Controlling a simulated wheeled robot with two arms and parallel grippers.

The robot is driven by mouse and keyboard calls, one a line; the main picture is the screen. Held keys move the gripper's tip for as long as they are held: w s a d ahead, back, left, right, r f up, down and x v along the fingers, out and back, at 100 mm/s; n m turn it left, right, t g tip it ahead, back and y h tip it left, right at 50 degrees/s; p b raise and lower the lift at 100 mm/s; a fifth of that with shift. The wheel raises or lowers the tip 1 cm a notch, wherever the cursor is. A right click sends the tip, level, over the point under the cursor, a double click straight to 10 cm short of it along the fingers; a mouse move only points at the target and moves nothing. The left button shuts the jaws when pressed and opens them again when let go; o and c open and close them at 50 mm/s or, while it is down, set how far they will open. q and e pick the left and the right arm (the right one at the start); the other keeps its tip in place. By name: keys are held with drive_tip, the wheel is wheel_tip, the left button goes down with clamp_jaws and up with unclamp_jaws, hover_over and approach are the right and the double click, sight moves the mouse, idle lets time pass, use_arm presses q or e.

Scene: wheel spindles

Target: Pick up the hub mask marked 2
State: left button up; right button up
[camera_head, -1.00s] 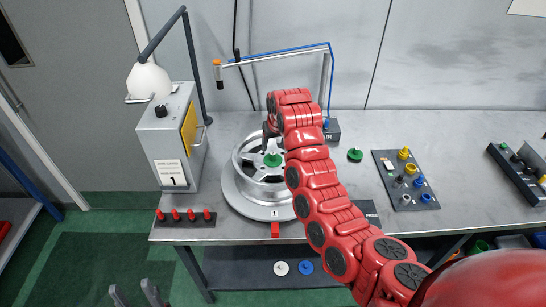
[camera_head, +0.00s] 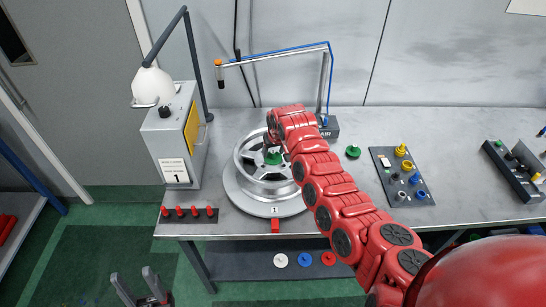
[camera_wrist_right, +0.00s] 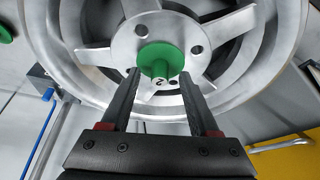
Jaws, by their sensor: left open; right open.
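A green hub mask (camera_head: 273,158) with a protruding knob sits at the centre of the silver wheel (camera_head: 246,172). It also shows in the right wrist view (camera_wrist_right: 160,60); a small dark "2" appears at its lower edge, though I cannot tell if it is on the mask. My right gripper (camera_wrist_right: 158,78) is open, its fingers on either side of the knob and apart from it. In the head view my right arm partly hides the wheel. A second green mask (camera_head: 353,152) lies on the table, its marking unreadable. My left gripper (camera_head: 136,277) is open and empty at lower left.
A grey box marked 1 (camera_head: 172,145) with a lamp stands left of the wheel. Red pegs (camera_head: 190,211) stand at the front edge. A dark tray of coloured parts (camera_head: 402,198) lies right. A pipe frame (camera_head: 285,54) stands behind. Discs (camera_head: 304,259) lie on the lower shelf.

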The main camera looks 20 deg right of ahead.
clamp_jaws()
drive_tip(key=shift+r, duration=0.15)
